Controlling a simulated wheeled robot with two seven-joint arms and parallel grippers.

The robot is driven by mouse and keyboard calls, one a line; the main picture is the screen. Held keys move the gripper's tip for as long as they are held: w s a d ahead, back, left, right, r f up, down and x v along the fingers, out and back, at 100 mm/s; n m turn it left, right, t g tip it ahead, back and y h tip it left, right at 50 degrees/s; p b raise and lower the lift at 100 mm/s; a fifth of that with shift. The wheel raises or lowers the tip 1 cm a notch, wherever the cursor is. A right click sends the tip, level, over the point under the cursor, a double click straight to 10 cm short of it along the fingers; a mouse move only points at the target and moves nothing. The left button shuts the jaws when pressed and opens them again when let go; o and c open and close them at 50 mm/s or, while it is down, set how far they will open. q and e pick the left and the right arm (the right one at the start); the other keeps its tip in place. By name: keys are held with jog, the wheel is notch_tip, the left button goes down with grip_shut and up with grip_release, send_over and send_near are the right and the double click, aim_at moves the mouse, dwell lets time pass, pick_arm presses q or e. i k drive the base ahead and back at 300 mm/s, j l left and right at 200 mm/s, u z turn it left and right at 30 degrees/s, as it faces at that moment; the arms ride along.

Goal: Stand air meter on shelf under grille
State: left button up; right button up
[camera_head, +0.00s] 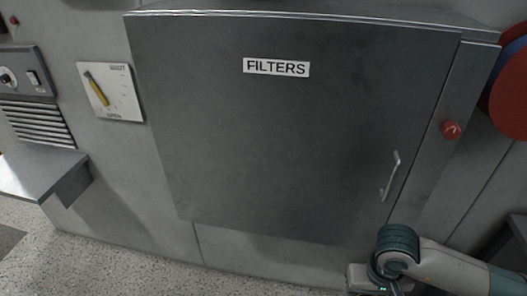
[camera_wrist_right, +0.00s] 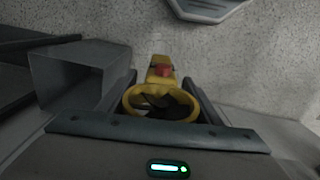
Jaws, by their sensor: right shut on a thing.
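In the right wrist view a yellow device with a red button and a round yellow ring, seemingly the air meter (camera_wrist_right: 153,80), sits between the fingers of my right gripper (camera_wrist_right: 158,90). The gripper is shut on it, above the speckled floor. In the head view my right arm comes in at the lower right, below the cabinet handle; the fingers and the meter are hidden there. The slatted grille (camera_head: 38,122) is on the wall at the far left. The metal shelf (camera_head: 35,172) juts out under it, with its visible top bare. My left gripper is not in view.
A large grey cabinet marked FILTERS (camera_head: 290,130) fills the middle, its door shut, with a bar handle (camera_head: 391,176) and a red knob (camera_head: 451,130). A plate with a yellow lever (camera_head: 108,92) is between grille and cabinet. Speckled floor (camera_head: 130,265) is clear at lower left.

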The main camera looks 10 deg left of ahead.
aim_at(19, 173)
jog(key=j+u, duration=0.1)
jog(key=j, duration=0.35)
jog(key=i+j+u, duration=0.1)
jog(key=j, duration=0.35)
jog(key=i+j, duration=0.1)
jog(key=j, duration=0.35)
jog(key=j+u, duration=0.15)
jog(key=j, duration=0.3)
jog(key=i+j+u, duration=0.1)
jog(key=j, duration=0.35)
jog(key=i+j+u, duration=0.1)
jog(key=j, duration=0.3)
jog(key=i+j, duration=0.2)
jog(key=j, duration=0.25)
jog(key=i+j+u, duration=0.15)
jog(key=j, duration=0.25)
jog(key=i+j, duration=0.1)
jog(key=j, duration=0.3)
jog(key=i+j, duration=0.1)
jog(key=j, duration=0.25)
jog(key=i+j+u, duration=0.1)
jog(key=j, duration=0.3)
jog(key=i+j, duration=0.1)
jog(key=j, duration=0.3)
jog(key=i+j, duration=0.15)
jog(key=j, duration=0.2)
jog(key=j+u, duration=0.05)
